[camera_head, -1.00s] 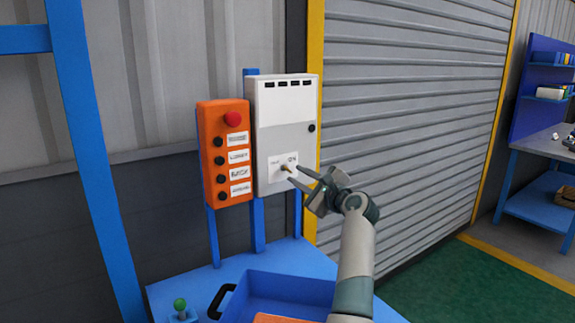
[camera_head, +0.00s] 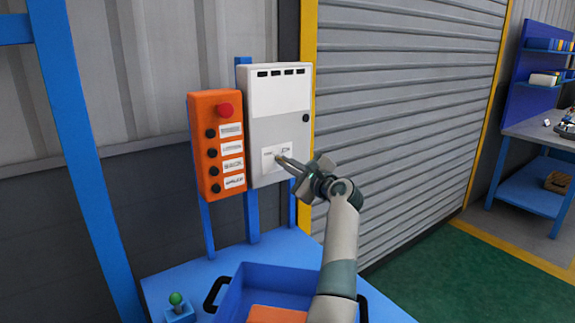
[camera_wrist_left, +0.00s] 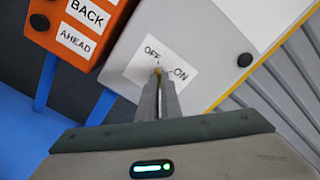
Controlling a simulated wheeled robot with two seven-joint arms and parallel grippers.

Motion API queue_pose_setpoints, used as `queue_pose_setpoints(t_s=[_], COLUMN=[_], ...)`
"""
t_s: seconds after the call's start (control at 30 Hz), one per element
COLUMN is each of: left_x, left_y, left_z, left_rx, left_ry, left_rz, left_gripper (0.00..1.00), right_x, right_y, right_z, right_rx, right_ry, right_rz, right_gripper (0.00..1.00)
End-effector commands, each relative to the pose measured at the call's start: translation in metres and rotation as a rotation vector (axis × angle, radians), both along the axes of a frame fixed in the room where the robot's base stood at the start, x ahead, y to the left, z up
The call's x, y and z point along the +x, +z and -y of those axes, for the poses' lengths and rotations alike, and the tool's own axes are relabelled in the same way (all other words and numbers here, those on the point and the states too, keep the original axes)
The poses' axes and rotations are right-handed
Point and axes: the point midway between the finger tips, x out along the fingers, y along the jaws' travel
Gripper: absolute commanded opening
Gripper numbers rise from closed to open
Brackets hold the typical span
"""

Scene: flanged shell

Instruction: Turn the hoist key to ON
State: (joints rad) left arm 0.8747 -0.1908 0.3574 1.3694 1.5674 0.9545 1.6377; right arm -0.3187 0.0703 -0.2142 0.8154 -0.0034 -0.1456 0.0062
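The hoist key is a small brass-coloured key on the white label plate (camera_head: 268,162) of the grey control box (camera_head: 262,128). In the left wrist view a bit of the key (camera_wrist_left: 158,71) shows at my fingertips, just below and between the words OFF and ON. My left gripper (camera_head: 281,159) reaches the plate from the right, and its two fingers (camera_wrist_left: 160,84) are closed together around the key. The fingers hide most of the key, so I cannot tell which way it points. My right gripper is in neither view.
An orange button box (camera_head: 215,145) with a red button stands just left of the grey box. Below is a blue table with a blue tray (camera_head: 232,300) and a green-knobbed lever (camera_head: 177,300). A roller shutter (camera_head: 400,110) is to the right.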

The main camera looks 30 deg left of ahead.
Motion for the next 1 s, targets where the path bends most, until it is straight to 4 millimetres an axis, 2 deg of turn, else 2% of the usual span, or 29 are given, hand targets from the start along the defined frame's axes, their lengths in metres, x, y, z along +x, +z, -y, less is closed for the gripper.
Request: queue_pose_setpoints(t_s=[0.27, 0.47, 0.8, 1.0], left_x=[0.0, 0.0, -0.001, -0.001], left_y=[-0.001, -0.001, -0.001, 0.0], left_z=[0.0, 0.0, 0.0, 0.0], left_rx=[0.013, 0.048, 0.151, 0.224], left_ry=[0.0, 0.0, 0.001, 0.0], left_rz=[-0.036, -0.119, -0.371, -0.548], left_gripper=[0.0, 0.0, 0.0, 0.0], right_x=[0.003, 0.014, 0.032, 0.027], right_y=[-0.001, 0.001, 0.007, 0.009], right_z=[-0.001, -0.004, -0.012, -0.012], right_rx=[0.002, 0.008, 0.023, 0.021], right_ry=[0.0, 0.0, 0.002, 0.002], right_rz=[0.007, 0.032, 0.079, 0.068], right_gripper=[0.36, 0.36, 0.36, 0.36])
